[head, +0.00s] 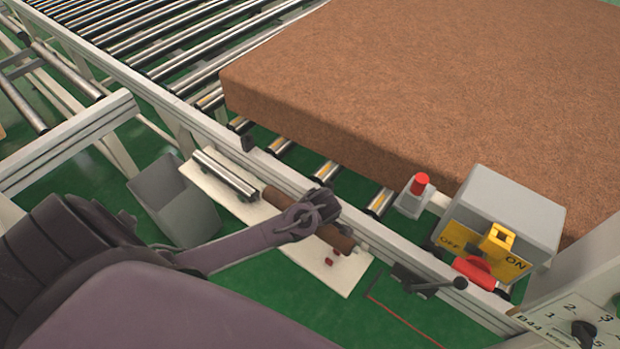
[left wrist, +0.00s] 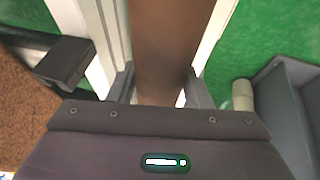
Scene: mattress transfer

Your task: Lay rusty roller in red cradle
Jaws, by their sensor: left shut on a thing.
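The rusty roller (head: 336,237) is a brown cylinder with a pale end. My left gripper (head: 311,213) is shut around its middle, above a white board (head: 303,251) beside the conveyor frame. In the left wrist view the roller (left wrist: 165,45) runs up between the fingers of the gripper (left wrist: 160,88). Small red pieces (head: 330,261), which look like the red cradle, show on the board just below the roller's near end. The roller hides part of the board, and I cannot tell whether it touches the red pieces. My right gripper is not in view.
A steel roller (head: 225,175) lies on the board's far end, next to a grey bin (head: 173,200). The conveyor rail (head: 225,135) runs along the board. A brown mattress (head: 420,80), a red button (head: 420,184) and a switch box (head: 510,215) stand beyond.

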